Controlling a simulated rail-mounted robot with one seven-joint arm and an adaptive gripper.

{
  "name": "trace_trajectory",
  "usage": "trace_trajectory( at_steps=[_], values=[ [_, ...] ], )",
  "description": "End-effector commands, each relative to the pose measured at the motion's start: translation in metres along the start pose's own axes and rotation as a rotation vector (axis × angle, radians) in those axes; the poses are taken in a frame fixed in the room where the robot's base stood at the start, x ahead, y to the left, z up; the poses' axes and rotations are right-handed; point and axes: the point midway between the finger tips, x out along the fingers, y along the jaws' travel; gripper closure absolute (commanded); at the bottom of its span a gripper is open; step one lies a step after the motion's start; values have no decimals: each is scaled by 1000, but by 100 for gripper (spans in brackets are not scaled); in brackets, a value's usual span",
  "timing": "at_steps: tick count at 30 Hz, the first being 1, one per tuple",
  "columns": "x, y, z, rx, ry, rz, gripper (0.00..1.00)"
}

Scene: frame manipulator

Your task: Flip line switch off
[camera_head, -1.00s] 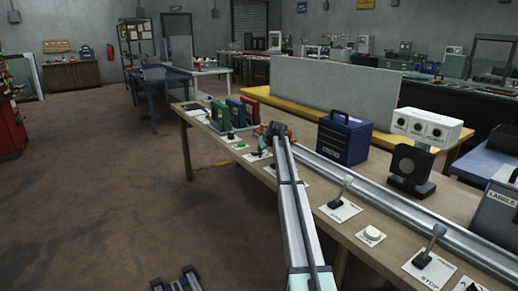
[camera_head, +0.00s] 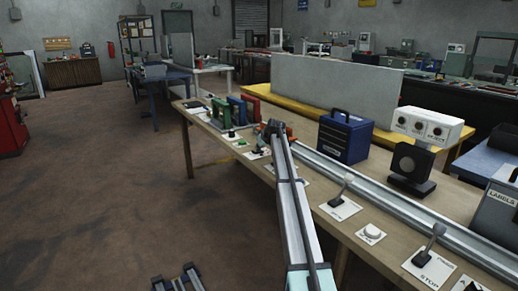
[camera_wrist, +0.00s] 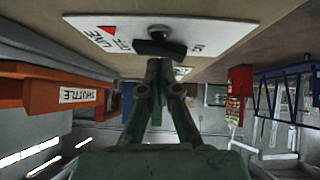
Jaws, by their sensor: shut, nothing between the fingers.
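In the wrist view, the line switch is a white plate (camera_wrist: 110,36) marked LINE and OFF, with a red triangle and a dark lever (camera_wrist: 160,47). Its plate also shows small in the head view (camera_head: 256,154), near the bench's front edge. My gripper (camera_wrist: 160,68) is shut and empty, with its fingertips right at the dark lever. I cannot tell whether they touch it or which way the lever is set. In the head view, my gripper (camera_head: 272,130) is small and mostly hidden by my arm.
A metal rail (camera_head: 375,198) runs along the wooden bench (camera_head: 350,243). Other switch plates (camera_head: 338,208) line its front edge. A blue case (camera_head: 343,137) stands behind the rail. In the wrist view, an orange block (camera_wrist: 62,96) labelled SHUTTLE is at the left.

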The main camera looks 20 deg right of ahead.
Motion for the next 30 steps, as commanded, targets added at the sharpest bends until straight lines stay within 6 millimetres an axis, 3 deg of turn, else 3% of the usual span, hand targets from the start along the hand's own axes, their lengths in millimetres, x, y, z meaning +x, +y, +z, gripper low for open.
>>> trace_trajectory(
  at_steps=[8, 21, 30],
  values=[
    [-27, 5, -30, -2, 1, -2, 100],
    [-106, 17, -25, -2, 0, -2, 100],
    [-124, 20, -26, -2, 0, -3, 100]
  ],
)
